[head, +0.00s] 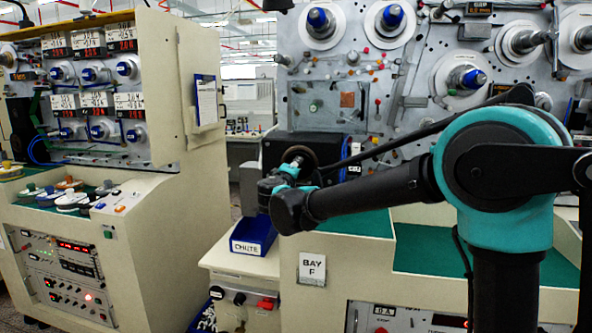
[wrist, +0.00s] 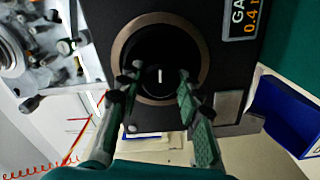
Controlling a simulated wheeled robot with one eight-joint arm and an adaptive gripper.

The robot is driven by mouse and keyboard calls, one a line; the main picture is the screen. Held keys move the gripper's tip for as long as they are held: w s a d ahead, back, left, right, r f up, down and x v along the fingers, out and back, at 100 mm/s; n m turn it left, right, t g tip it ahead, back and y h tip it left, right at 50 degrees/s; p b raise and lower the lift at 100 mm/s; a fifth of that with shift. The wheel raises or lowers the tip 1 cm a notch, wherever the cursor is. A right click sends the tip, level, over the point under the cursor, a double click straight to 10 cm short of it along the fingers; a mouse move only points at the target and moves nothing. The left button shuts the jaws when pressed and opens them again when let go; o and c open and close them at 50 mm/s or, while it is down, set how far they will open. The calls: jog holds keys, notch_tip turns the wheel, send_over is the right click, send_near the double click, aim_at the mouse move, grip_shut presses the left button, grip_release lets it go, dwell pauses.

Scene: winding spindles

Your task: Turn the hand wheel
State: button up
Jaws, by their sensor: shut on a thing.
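The hand wheel (wrist: 160,48) is a round black wheel inside a bronze-coloured ring, on the front of a black box (wrist: 228,85). A short white mark on its middle stands upright in the wrist view. My gripper (wrist: 160,72) is shut on the hand wheel, with one green-padded finger on each side of the white mark. In the head view, the wheel (head: 299,156) shows as a dark round edge on the black box, mostly hidden behind my gripper (head: 280,182) and wrist.
A blue bin labelled "CHUTE" (head: 253,236) stands just below my gripper, and it shows at the right of the wrist view (wrist: 290,115). A panel of spindles (head: 330,100) rises behind. A cream cabinet (head: 165,110) stands at left.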

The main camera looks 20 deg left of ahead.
jog(key=shift+m, duration=0.7)
jog(key=o, duration=1.2)
jog(key=shift+c, duration=0.2)
jog(key=s, duration=1.2)
jog(key=shift+d, duration=0.2)
jog(key=shift+s, duration=0.15)
